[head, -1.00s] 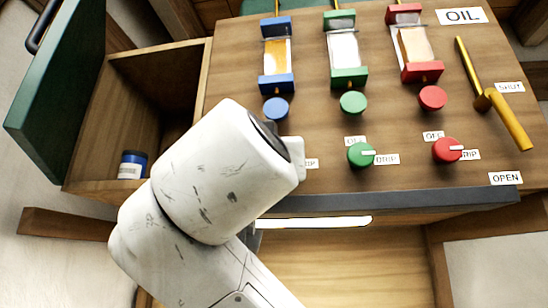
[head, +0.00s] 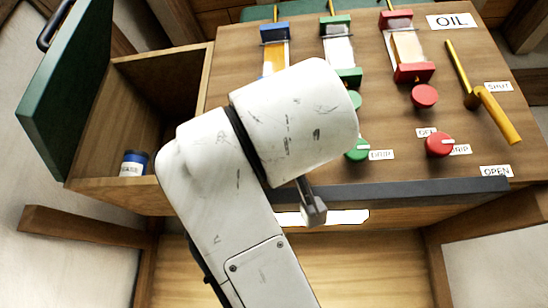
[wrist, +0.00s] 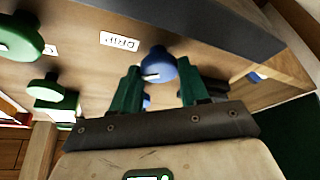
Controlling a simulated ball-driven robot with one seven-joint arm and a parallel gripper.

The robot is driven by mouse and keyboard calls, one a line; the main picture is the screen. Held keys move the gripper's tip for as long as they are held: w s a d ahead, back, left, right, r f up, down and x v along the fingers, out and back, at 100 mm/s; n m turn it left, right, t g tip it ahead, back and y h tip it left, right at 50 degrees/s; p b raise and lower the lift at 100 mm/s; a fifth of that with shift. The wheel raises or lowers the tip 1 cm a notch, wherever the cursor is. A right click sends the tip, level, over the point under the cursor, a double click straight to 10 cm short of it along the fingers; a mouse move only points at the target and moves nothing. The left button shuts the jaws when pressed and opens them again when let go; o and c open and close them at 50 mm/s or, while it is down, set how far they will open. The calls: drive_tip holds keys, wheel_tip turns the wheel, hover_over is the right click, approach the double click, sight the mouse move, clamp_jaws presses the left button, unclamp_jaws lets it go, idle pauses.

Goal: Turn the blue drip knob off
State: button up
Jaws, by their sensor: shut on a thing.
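The blue drip knob (wrist: 160,66) shows in the wrist view between the tips of my gripper's two green fingers. My gripper (wrist: 159,74) is shut on it. A short white pointer line on the knob's face lies toward its lower left in that view, on the side of the DRIP label (wrist: 119,41).
The green knob (head: 356,150) and red knob (head: 439,144) stand to the right on the sloping panel (head: 410,168). A yellow lever (head: 497,115) is at the far right. An open compartment (head: 100,152) with a blue-and-white can (head: 134,163) is at left, its green door (head: 55,90) open.

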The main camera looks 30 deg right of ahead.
drive_tip(key=n+y, duration=0.1)
drive_tip(key=n, duration=0.1)
drive_tip(key=n+y, duration=0.1)
drive_tip(key=n, duration=0.2)
drive_tip(key=n+y, duration=0.1)
drive_tip(key=n, duration=0.2)
drive_tip(key=shift+s+r+g, duration=0.1)
drive_tip(key=shift+r+g, duration=0.15)
drive_tip(key=shift+g, duration=0.15)
drive_tip(key=n, duration=0.2)
drive_tip(key=n+g+y+p, duration=0.1)
drive_tip(key=n, duration=0.1)
drive_tip(key=shift+n+g+y, duration=0.3)
drive_tip(key=o, duration=1)
